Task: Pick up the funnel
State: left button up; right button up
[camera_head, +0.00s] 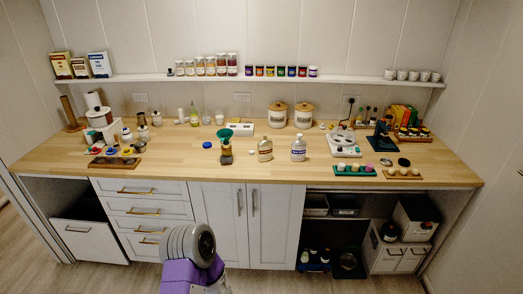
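Part of my own body, grey and purple, shows at the bottom, in front of the cabinets and well below the funnel. Neither of my grippers can be seen, and nothing is touching the funnel.
A blue lid (207,145) lies left of the funnel. A white scale (240,129) is close behind. The counter (215,175) is bare in front.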

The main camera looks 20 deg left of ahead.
aim_at(224, 135)
jog(key=u, duration=1.25)
jog(key=i, duration=1.05)
jog(key=z, duration=0.4)
jog(key=i, duration=0.75)
jog(key=z, duration=0.75)
